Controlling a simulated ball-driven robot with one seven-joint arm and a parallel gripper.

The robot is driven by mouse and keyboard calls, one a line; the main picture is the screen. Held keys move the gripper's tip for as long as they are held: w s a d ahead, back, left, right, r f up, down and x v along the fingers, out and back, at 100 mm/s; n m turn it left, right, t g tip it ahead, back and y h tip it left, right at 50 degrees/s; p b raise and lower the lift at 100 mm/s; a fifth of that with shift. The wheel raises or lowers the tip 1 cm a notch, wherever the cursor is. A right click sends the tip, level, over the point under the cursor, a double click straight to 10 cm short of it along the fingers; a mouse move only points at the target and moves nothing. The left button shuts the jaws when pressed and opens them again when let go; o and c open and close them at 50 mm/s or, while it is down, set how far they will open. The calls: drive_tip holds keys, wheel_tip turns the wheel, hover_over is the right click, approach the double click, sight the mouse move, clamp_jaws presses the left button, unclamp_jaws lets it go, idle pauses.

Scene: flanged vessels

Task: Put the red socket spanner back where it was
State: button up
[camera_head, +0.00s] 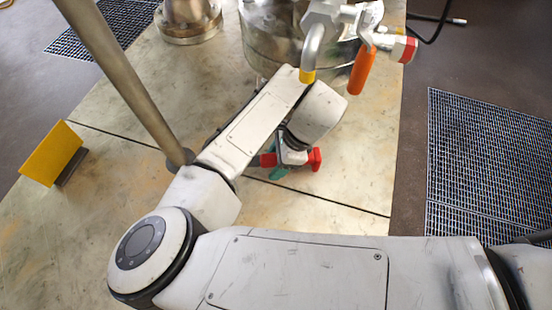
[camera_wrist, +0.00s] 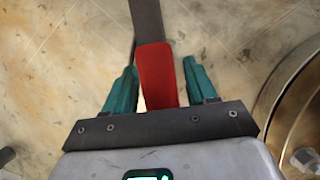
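The red socket spanner shows in the wrist view as a red handle (camera_wrist: 157,75) with a dark grey shaft running up out of the picture. My gripper (camera_wrist: 160,70) has its teal fingers on either side of the red handle. The left finger looks close against it and a narrow gap shows at the right finger. I cannot tell whether the fingers grip it. In the head view my gripper (camera_head: 288,165) is low over the pale floor plate, with red parts (camera_head: 315,159) showing on both sides of it. My arm hides much there.
A metal flanged vessel (camera_head: 270,40) with a valve and an orange handle (camera_head: 362,71) stands just beyond my arm. Another flanged base (camera_head: 188,25) is at the back. A yellow plate (camera_head: 50,153) stands at left. Dark floor grating (camera_head: 490,160) lies right. The plate (camera_head: 110,190) is clear at left.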

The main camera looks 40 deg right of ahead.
drive_tip(key=shift+o, duration=0.5)
drive_tip(key=shift+r, duration=0.1)
drive_tip(key=shift+r, duration=0.25)
drive_tip(key=s+d, duration=0.2)
drive_tip(key=d, duration=0.1)
drive_tip(key=s+d+p, duration=0.1)
drive_tip(key=s+d, duration=0.1)
drive_tip(key=d, duration=0.1)
drive_tip(key=s+d, duration=0.2)
drive_tip(key=d, duration=0.1)
drive_tip(key=shift+s+d+r+p, duration=0.2)
drive_tip(key=shift+d+r+p, duration=0.1)
drive_tip(key=shift+r+p, duration=0.1)
drive_tip(key=shift+s+d+f, duration=0.1)
drive_tip(key=shift+s+d, duration=0.15)
drive_tip(key=shift+d, duration=0.1)
drive_tip(key=shift+d, duration=0.1)
